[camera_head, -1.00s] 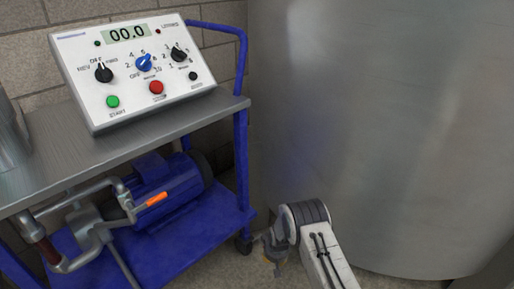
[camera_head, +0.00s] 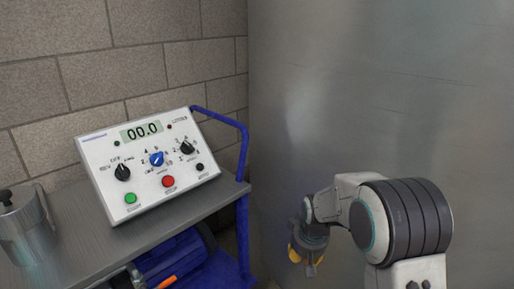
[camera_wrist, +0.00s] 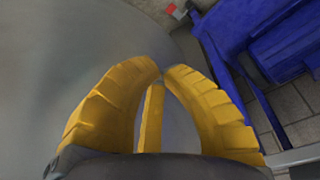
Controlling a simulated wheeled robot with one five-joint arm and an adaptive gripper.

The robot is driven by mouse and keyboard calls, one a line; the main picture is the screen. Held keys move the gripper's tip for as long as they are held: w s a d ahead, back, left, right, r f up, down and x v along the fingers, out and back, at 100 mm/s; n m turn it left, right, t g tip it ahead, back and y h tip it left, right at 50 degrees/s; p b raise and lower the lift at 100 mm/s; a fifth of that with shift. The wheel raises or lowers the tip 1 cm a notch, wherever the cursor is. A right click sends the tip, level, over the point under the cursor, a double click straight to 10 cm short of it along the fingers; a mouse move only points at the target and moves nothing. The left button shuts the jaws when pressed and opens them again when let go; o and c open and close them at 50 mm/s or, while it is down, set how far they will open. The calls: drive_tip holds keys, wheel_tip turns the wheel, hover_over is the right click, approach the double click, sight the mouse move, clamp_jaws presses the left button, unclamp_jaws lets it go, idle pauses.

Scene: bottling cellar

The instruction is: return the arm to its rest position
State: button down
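My arm shows at the lower right of the head view, with a large dark-ringed joint. My gripper (camera_head: 306,268) hangs from its end, pointing down, small and partly dark in front of the steel tank. In the wrist view its yellow fingers (camera_wrist: 164,72) lean together with their tips nearly touching. Nothing shows between them, so the gripper looks shut and empty.
A steel tank (camera_head: 390,90) fills the right side, close behind my arm. At the left a cart (camera_head: 75,225) with a blue frame carries a control box (camera_head: 145,165) reading 00.0 and a steel pot (camera_head: 28,232). A blue pump (camera_head: 185,262) sits below. A brick wall (camera_head: 130,60) stands behind.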

drive_tip(key=s+d+r+p, duration=0.2)
drive_tip(key=s+r+p, duration=0.4)
drive_tip(key=r, duration=0.5)
drive_tip(key=s+d+r+p, duration=0.1)
drive_tip(key=s+r+p, duration=0.2)
drive_tip(key=s+r, duration=0.65)
drive_tip(key=s+d+r+m+p, duration=0.1)
drive_tip(key=s+d+r+p, duration=0.1)
drive_tip(key=s+r+p, duration=0.6)
drive_tip(key=s+r, duration=0.2)
drive_tip(key=s, duration=0.2)
drive_tip(key=shift+s+r+m+p, duration=0.25)
drive_tip(key=shift+r+m+p, duration=0.05)
drive_tip(key=shift+r, duration=0.1)
